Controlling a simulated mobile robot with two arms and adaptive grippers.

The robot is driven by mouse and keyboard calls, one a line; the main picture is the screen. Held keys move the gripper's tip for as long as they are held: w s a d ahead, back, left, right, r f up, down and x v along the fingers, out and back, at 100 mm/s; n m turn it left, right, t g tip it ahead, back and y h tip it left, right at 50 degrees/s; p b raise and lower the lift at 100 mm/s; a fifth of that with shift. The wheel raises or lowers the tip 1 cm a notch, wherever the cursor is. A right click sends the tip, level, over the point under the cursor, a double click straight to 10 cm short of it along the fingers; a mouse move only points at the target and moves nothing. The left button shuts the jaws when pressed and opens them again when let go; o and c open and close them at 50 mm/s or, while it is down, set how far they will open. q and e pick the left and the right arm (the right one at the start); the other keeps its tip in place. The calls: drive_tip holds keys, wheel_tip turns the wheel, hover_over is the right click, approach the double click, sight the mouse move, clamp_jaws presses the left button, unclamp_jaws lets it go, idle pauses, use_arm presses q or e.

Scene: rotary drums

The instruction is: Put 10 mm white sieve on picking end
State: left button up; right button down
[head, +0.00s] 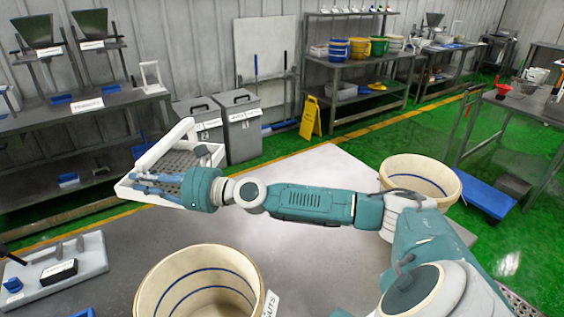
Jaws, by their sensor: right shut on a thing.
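A white-framed sieve (184,133) with a grey perforated bottom and a raised white handle shows left of centre in the head view. My right arm reaches across from the right, and its gripper (150,184) is shut on the sieve. The fingers lie over its near left part and hide some of the mesh. The sieve appears held above the far left edge of the grey table (300,190); the gap below it is hard to judge. Its mesh size cannot be read. No label reading picking end is legible. My left gripper is out of view.
A cream drum (165,290) with blue bands stands at the near edge, and another cream drum (447,190) is at right. A grey board (90,265) with small tools lies at left. Grey bins (241,130) stand behind the sieve. The table middle has bare room under my arm.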

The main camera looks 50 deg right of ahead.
drive_tip(key=shift+s+d+f+b, duration=0.2)
drive_tip(key=shift+f+b, duration=0.5)
drive_tip(key=shift+f, duration=0.1)
drive_tip(key=shift+w+a, duration=0.1)
drive_tip(key=shift+w, duration=0.05)
drive_tip(key=shift+w+f, duration=0.1)
drive_tip(key=shift+w, duration=0.05)
drive_tip(key=shift+a+f+b, duration=0.1)
drive_tip(key=shift+f+b, duration=0.2)
drive_tip(key=shift+f, duration=0.05)
drive_tip(key=shift+f+b, duration=4.8)
drive_tip(key=shift+f, duration=4.85)
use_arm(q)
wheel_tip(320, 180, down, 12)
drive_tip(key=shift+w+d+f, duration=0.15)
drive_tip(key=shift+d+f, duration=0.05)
